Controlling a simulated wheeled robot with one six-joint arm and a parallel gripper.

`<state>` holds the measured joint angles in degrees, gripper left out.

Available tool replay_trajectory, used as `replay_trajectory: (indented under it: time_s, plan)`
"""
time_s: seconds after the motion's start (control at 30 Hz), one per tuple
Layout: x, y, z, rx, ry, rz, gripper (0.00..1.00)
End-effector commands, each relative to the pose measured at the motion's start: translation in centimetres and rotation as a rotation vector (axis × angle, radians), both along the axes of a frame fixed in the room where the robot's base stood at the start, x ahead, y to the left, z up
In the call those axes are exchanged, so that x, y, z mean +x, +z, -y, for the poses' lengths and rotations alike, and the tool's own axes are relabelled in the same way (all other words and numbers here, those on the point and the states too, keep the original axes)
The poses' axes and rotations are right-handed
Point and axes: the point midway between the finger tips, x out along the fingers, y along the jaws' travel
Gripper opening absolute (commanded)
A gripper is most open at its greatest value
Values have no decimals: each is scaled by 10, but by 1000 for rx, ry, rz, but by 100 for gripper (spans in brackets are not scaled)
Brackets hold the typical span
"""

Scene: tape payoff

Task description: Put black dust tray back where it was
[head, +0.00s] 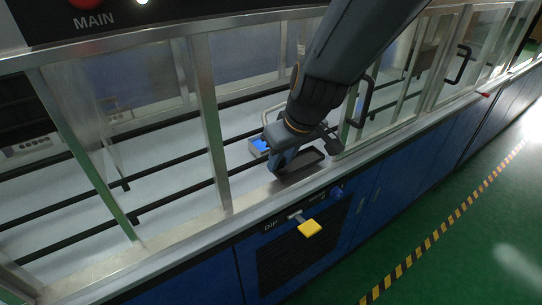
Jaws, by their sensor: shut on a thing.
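The black dust tray (301,164) is a shallow dark rectangular tray at the front edge of the machine deck, in the gap between two metal posts. My gripper (281,170) reaches down from the upper right and is shut on the tray's left end. The tray looks about level, low over the metal sill. I cannot tell whether it touches the sill. My gripper and wrist hide the tray's left end and part of the deck behind it.
Metal posts (208,120) and clear panels stand on both sides of the opening. Black rails (172,205) cross the white deck. A black door handle (460,64) is at right.

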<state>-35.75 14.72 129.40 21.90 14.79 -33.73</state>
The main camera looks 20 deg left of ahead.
Motion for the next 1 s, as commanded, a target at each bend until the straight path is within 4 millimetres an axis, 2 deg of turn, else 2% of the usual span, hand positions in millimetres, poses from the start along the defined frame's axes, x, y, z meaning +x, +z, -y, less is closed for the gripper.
replay_trajectory:
  time_s: [0.1,0.3,0.6,1.0]
  plan:
    - [13,1,-17,-1,2,-1,1]
    - [23,0,-29,0,1,-1,1]
    - [24,-33,-29,-1,0,-2,1]
    - [24,-38,-29,0,1,0,1]
